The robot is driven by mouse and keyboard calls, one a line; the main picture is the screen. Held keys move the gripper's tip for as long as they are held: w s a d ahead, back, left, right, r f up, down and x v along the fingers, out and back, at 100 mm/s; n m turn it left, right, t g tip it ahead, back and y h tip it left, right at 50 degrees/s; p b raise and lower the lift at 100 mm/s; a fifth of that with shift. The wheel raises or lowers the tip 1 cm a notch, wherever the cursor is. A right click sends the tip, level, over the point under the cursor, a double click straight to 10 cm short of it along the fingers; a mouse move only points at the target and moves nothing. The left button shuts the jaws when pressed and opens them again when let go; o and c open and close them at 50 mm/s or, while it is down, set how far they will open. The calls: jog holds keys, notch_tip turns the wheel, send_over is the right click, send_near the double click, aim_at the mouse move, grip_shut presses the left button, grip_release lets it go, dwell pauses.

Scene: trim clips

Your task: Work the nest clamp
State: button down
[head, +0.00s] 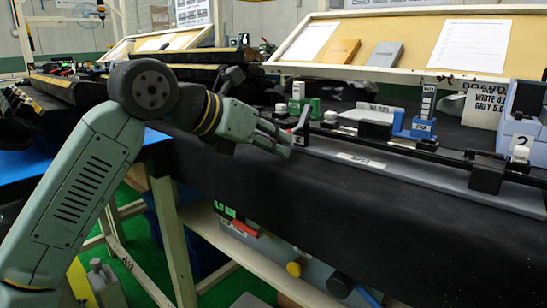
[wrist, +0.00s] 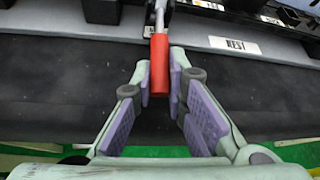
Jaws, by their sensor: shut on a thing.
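The nest clamp shows in the wrist view as a metal lever (wrist: 160,18) with a red handle (wrist: 159,64). The handle points toward my wrist, between the two purple-padded fingers of my gripper (wrist: 160,78). My gripper is shut on the red handle near its tips. In the head view my gripper (head: 283,143) is at the left end of the long grey nest rail (head: 420,180), and the clamp's upright lever (head: 303,117) shows just beyond it. My fingers hide most of the red handle there.
A label reading "NEST" (wrist: 235,45) is on the rail. Black clips (head: 487,173) and a long dark bar stand along the rail. Green (head: 298,106) and blue (head: 420,130) fixtures stand behind. The black table front (head: 330,215) is clear.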

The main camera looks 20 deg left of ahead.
jog(key=shift+w+f+t+b, duration=0.1)
jog(key=shift+f+t+b, duration=0.1)
jog(key=shift+t+b, duration=0.15)
dwell(0.3)
jog(key=c, duration=1.6)
grip_release()
jog(key=v, duration=1.2)
jog(key=shift+a, duration=0.1)
jog(key=shift+c, duration=0.3)
